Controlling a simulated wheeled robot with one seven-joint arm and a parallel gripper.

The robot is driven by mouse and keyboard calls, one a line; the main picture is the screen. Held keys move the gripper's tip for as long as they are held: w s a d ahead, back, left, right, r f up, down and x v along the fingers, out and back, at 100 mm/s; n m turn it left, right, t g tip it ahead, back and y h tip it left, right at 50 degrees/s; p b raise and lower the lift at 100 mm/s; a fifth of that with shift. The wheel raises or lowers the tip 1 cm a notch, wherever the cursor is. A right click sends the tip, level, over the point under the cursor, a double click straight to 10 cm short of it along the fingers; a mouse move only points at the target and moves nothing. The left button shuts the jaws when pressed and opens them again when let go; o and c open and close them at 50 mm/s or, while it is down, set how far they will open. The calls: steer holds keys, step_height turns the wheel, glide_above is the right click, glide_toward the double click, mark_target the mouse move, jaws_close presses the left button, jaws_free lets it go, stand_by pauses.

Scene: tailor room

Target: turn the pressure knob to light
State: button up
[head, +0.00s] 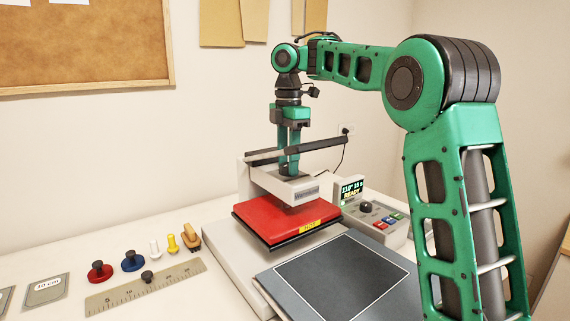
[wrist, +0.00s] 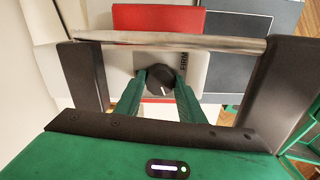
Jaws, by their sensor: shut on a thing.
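The pressure knob (wrist: 160,80) is round and black with a short white pointer mark. It sits on the pale top of the heat press head (head: 290,188). In the wrist view the mark lies on the knob's lower side, slightly right of its middle. The word FIRM (wrist: 184,60) is readable to the knob's upper right; no light label is visible. My gripper (head: 289,168) points straight down over the press head, its green fingers shut on the knob from both sides. In the head view the knob is hidden by the fingers and handle.
The press handle bar (head: 318,149) runs close by my fingers; it crosses the wrist view (wrist: 170,40). Below are the red upper plate (head: 285,214) and grey lower plate (head: 345,275). A control box (head: 375,219) stands right. A ruler (head: 146,287) and small tools lie left.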

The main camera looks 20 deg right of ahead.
steer(key=shift+w+r+n, duration=0.1)
steer(key=shift+r+n, duration=0.05)
steer(key=shift+n, duration=0.45)
steer(key=o, duration=1)
steer(key=shift+o, duration=0.2)
step_height(320, 180, up, 11)
steer(key=shift+f, duration=0.2)
steer(key=shift+f, duration=0.1)
